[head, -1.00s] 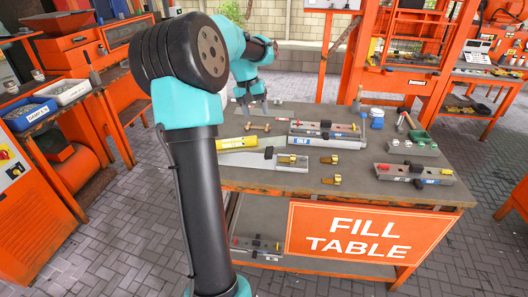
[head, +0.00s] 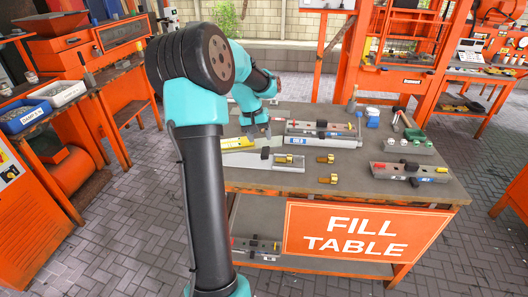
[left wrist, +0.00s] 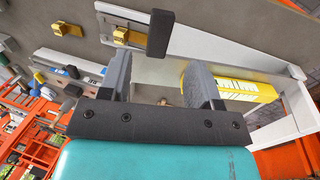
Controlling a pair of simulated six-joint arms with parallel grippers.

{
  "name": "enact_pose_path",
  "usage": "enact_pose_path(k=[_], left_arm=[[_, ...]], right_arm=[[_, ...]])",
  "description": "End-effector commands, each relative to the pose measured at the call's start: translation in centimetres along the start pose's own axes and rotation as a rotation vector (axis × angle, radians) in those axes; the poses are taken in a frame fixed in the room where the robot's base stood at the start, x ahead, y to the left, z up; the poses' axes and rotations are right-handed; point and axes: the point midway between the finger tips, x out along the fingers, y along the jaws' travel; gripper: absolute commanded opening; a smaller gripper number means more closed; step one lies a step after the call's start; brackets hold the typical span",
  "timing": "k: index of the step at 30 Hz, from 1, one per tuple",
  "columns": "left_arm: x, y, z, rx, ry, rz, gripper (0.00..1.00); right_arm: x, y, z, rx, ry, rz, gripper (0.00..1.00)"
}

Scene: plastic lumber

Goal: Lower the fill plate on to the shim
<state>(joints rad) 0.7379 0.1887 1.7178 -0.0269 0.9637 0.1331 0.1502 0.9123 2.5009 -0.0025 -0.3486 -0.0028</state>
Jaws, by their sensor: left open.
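A long grey mould-like piece (head: 280,163) with a black block (head: 265,154) lies at the table's front left. A yellow bar (head: 236,143) with a printed label lies along its back; it also shows in the left wrist view (left wrist: 240,88). I cannot tell for certain which parts are the fill plate and the shim. My left gripper (head: 260,136) is open just behind the black block. In the left wrist view its fingers (left wrist: 160,68) are apart, with grey surface between them and the black block (left wrist: 160,33) just beyond. My right gripper is not in view.
Brass fittings (head: 327,159) lie right of the grey piece. A long grey mould (head: 320,138) stands behind them and another (head: 410,174) at the right.

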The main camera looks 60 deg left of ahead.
Motion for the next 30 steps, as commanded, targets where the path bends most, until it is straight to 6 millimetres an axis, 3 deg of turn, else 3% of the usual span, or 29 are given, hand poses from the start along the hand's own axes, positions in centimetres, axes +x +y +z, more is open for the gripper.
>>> enact_pose_path(k=[6, 12, 25, 30], left_arm=[[3.9, 0.0, 0.1, 0.0, -0.004, 0.0, 0.57], [6.4, 0.0, 0.1, 0.0, -0.003, 0.0, 0.57], [7.2, 0.0, 0.0, 0.0, 0.001, 0.0, 0.56], [7.1, 0.0, 0.0, 0.0, 0.0, 0.0, 0.4]], right_arm=[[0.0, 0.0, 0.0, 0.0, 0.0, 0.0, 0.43], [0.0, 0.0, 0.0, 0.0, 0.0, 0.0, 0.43], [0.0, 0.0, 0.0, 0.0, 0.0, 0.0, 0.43], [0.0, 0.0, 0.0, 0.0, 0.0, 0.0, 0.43]])
